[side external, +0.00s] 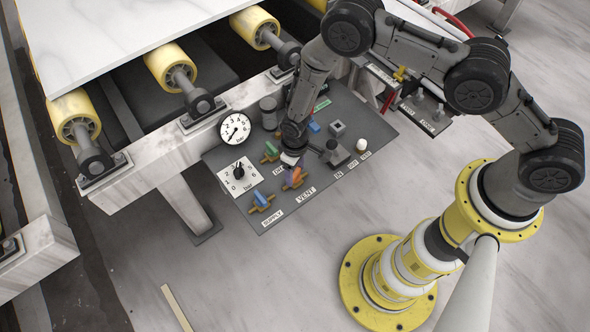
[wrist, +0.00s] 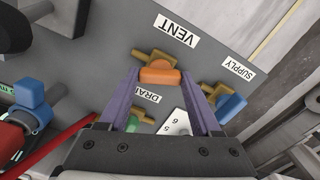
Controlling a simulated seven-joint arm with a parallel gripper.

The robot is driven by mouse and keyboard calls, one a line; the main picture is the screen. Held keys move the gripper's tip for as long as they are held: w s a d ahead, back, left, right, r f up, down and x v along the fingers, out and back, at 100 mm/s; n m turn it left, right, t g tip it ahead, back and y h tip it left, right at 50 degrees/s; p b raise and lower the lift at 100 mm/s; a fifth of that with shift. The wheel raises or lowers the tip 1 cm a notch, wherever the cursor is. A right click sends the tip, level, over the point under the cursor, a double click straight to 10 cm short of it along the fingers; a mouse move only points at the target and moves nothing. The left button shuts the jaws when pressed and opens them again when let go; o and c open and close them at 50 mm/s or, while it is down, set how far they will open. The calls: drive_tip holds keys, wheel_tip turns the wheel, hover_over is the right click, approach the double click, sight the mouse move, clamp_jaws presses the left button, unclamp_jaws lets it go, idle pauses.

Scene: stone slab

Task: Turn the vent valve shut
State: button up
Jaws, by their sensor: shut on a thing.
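The vent valve has an orange handle (wrist: 159,76) on a brass body (wrist: 150,57), beside the VENT label (wrist: 177,30) in the wrist view. In the side view its orange handle (side external: 297,177) shows above the VENT label (side external: 305,194). My gripper (wrist: 160,78) has its two purple fingers on either side of the orange handle, shut on it. In the side view my gripper (side external: 291,171) comes down onto the panel from above, and its fingers partly cover the handle. I cannot tell the handle's exact angle to the brass body.
The blue-handled supply valve (wrist: 230,106) and green-handled drain valve (wrist: 130,120) stand close by. A white dial plate (side external: 240,177), a round gauge (side external: 235,129) and a white knob (side external: 361,145) are also on the grey panel (side external: 335,107). Rollers (side external: 170,65) stand behind.

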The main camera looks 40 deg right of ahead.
sight(295, 173)
drive_tip(key=n, duration=1.3)
drive_tip(key=shift+n, duration=0.4)
idle(0.3)
drive_tip(key=o, duration=1.4)
wheel_tip(295, 173, up, 14)
drive_tip(key=shift+f, duration=0.1)
